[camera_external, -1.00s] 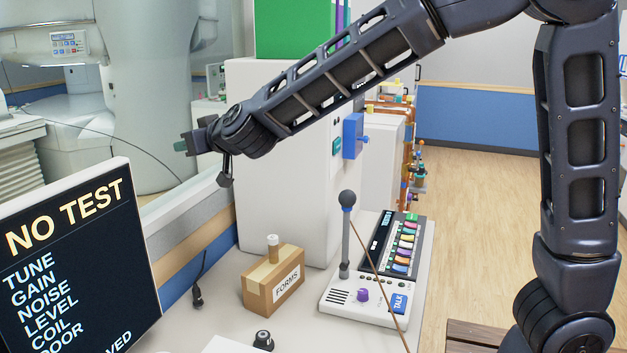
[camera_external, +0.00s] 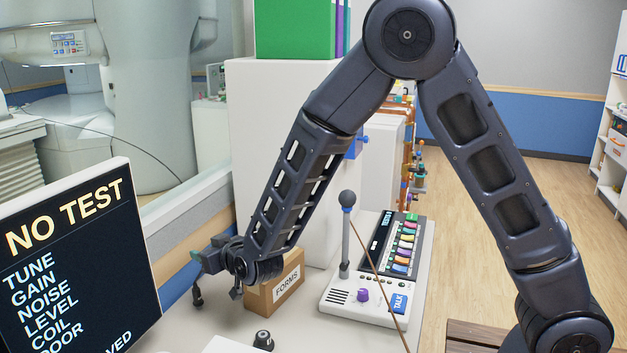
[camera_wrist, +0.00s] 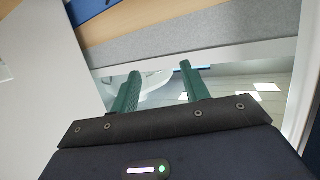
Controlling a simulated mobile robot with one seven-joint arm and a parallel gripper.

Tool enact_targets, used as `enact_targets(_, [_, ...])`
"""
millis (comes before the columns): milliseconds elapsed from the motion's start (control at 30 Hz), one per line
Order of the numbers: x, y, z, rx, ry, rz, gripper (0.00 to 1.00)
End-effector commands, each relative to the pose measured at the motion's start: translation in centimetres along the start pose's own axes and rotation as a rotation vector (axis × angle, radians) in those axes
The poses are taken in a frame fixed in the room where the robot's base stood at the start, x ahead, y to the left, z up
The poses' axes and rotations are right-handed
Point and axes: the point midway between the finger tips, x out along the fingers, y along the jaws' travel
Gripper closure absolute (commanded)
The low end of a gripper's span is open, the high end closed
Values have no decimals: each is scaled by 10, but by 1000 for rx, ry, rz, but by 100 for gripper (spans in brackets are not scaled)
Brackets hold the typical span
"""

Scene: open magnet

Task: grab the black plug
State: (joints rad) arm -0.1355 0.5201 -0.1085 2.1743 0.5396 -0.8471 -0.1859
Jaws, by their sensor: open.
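The black plug (camera_external: 197,295) is a small dark piece on the desk's left side, beside the screen, in the external view. Its cord's upper part is hidden behind my gripper (camera_external: 196,256), which is just above the plug in the picture. I cannot tell the gap in depth between them. In the wrist view the two green fingers of my gripper (camera_wrist: 159,75) stand apart with nothing between them. The plug does not show in the wrist view.
A FORMS box (camera_external: 275,296) stands close right of my gripper. A console (camera_external: 370,305) with an upright microphone (camera_external: 346,230) is further right. A NO TEST screen (camera_external: 75,260) is at left. A small round black thing (camera_external: 263,341) sits at the desk's front.

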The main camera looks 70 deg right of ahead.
Motion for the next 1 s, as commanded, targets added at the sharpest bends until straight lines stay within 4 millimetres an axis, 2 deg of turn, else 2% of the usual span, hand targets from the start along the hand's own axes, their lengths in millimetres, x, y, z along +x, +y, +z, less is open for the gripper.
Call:
enact_targets(33, [6, 0, 22, -4, -7, 1, 54])
enact_targets(200, [24, 0, 79, -3, -6, 1, 54])
enact_targets(400, [39, 1, 126, -2, -3, 1, 54])
enact_targets(533, [44, 0, 140, -1, -1, 0, 54])
enact_targets(667, [51, 0, 144, 0, 1, 0, 54])
enact_targets(1000, [95, 0, 144, 1, 0, 1, 54])
